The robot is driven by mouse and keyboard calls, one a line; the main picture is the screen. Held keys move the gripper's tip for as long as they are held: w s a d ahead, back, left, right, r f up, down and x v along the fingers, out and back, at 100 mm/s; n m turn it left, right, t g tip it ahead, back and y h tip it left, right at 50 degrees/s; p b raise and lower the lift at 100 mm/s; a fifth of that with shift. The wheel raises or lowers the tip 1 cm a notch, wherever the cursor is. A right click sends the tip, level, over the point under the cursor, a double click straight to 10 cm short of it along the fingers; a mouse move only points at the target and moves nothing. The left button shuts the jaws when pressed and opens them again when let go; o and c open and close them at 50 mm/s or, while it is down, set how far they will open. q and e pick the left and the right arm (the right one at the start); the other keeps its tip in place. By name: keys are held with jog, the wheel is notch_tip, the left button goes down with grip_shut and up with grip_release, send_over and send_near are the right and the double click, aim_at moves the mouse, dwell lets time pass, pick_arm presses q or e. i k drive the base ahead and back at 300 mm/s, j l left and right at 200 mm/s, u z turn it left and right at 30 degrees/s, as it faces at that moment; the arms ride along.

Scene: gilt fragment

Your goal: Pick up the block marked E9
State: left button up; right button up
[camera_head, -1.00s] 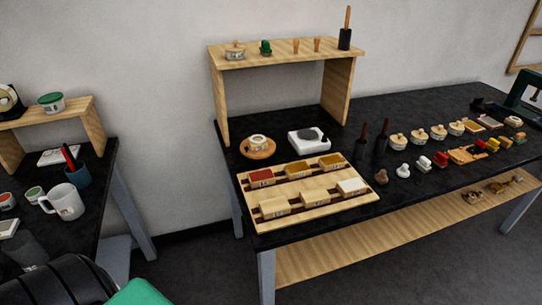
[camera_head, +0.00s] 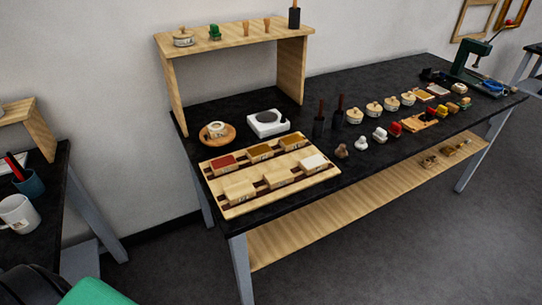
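A light wooden tray (camera_head: 238,210) on the black table holds two rows of small blocks. The back row has a red block (camera_head: 223,162), a brown block (camera_head: 260,152) and an ochre block (camera_head: 290,142). The front row has two beige blocks, one at the left (camera_head: 240,189) and one in the middle (camera_head: 279,177), and a white block (camera_head: 313,162) at the right. Their front faces carry small marks, too small to read, so I cannot tell which is E9. Neither of my grippers is in view.
A wooden riser (camera_head: 178,98) stands behind the tray. A bowl on a round wooden plate (camera_head: 222,141) and a white scale (camera_head: 267,126) sit behind the tray. Several lidded pots and small tools fill the table's right. A mug (camera_head: 18,213) stands on the left table. Grey floor is clear at the right.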

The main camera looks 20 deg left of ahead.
aim_at(294, 141)
jog(key=j+z, duration=0.3)
jog(key=j, duration=0.35)
jog(key=j+z, duration=0.35)
jog(key=j, duration=0.35)
jog(key=i, duration=0.05)
